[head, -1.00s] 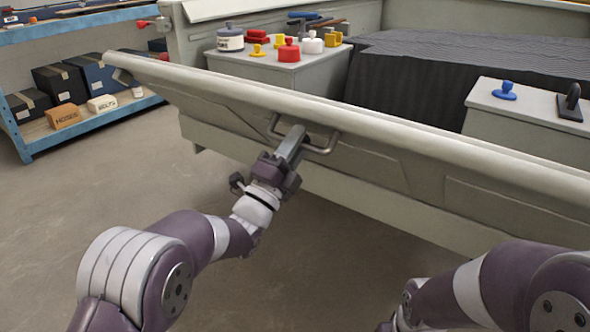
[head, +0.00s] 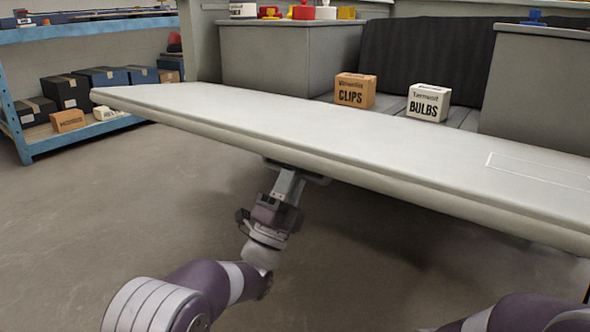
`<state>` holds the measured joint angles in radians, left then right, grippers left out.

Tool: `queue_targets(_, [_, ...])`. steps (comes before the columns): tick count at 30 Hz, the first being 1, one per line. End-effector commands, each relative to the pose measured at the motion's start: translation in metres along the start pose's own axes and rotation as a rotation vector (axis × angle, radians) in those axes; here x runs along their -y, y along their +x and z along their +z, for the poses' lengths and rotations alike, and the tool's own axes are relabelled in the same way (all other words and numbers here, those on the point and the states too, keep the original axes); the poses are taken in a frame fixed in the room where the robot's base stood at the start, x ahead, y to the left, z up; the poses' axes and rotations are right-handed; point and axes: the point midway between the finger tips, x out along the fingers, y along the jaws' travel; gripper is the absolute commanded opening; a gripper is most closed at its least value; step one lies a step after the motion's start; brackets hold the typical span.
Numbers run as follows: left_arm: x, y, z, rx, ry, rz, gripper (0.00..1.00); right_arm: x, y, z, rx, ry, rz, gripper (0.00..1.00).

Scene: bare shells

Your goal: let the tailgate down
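The tailgate (head: 330,135) of the truck bed is a long pale grey panel. It lies close to level, its inner face turned up and its free edge towards me. The handle (head: 312,178) is under the near edge and only partly shows. My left gripper (head: 290,181) reaches up to it from below and appears shut on it, though the fingertips are partly hidden under the edge. My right arm shows at the bottom right corner, but its gripper is out of view.
Behind the tailgate, a clips box (head: 355,91) and a bulbs box (head: 429,103) stand on the bed floor between two grey wheel boxes (head: 290,55) (head: 540,90). A blue shelf (head: 90,130) with boxes stands at the left. The floor (head: 90,225) in front is clear.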

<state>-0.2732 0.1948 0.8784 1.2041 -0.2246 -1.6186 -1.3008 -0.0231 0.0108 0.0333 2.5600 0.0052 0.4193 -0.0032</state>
Motion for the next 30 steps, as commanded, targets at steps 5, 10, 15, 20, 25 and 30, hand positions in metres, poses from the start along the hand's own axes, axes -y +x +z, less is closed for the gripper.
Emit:
queue_targets(5, [-0.0126,-0.012,0.0007,0.004,0.0,0.009,0.0,0.0,0.0116,0.0013,0.0,0.0,0.0,0.0])
queue_targets(10, [-0.0147,-0.0136,0.0007,0.004,0.0,0.01,0.0,0.0,0.0128,0.0015,0.0,0.0,0.0,0.0])
queue_targets(15, [-0.0148,-0.0134,0.0008,0.004,0.0,0.011,0.0,0.0,0.0124,0.0015,0.0,0.0,0.0,0.0])
queue_targets(20, [-0.0149,-0.0133,0.0008,0.004,0.0,0.012,0.24,0.0,0.0124,0.0015,0.0,0.0,0.0,0.0])
queue_targets(25, [-0.0141,-0.013,0.0006,0.003,0.0,0.009,0.38,0.0,0.0125,0.0015,0.0,0.0,0.0,0.0])
queue_targets(30, [-0.0133,-0.0133,0.0004,0.002,0.0,0.007,0.38,0.0,0.0116,0.0014,0.0,0.0,0.0,0.0])
